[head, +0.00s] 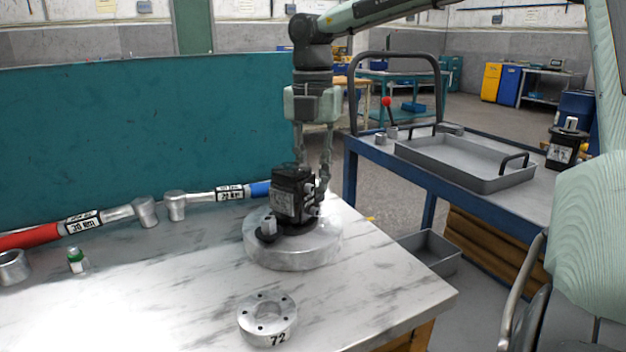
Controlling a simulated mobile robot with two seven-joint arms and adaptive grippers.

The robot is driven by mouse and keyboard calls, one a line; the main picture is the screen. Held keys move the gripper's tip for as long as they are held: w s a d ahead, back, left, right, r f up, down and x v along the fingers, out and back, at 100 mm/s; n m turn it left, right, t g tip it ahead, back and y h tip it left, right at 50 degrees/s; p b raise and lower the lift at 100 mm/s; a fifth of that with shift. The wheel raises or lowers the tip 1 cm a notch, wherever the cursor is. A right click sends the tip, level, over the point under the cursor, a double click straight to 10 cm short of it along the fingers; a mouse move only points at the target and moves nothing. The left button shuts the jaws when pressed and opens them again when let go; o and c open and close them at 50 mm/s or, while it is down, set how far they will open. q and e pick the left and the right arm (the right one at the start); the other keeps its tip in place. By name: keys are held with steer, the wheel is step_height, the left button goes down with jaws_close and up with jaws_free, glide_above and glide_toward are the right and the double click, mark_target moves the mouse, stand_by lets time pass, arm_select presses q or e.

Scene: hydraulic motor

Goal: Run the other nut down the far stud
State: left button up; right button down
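A black motor (290,193) with a pale label stands upright on a round metal base (293,258) on the marble-topped table. Its near flange ear (266,235) shows at the front left, with a small grey fastener (269,224) on it. The far stud and any nut there are hidden behind the motor. My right gripper (318,188) comes down from above at the motor's far right side. Its fingers stand apart higher up, but the tips are partly hidden by the motor, so I cannot tell what is between them. My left gripper is out of view.
A metal ring marked 72 (268,318) lies in front of the base. A cart with a grey tray (465,165) and another black motor (563,150) stands right.

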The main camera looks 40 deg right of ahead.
steer(key=shift+f+m+b, duration=0.15)
steer(key=shift+m+b, duration=0.35)
steer(key=shift+m, duration=1.5)
steer(key=shift+m+b, duration=0.8)
steer(key=shift+m, duration=0.1)
steer(key=m, duration=0.2)
steer(key=shift+m+b, duration=0.35)
steer(key=shift+m, duration=0.05)
steer(key=c, duration=1.6)
jaws_free()
steer(key=shift+c, duration=0.2)
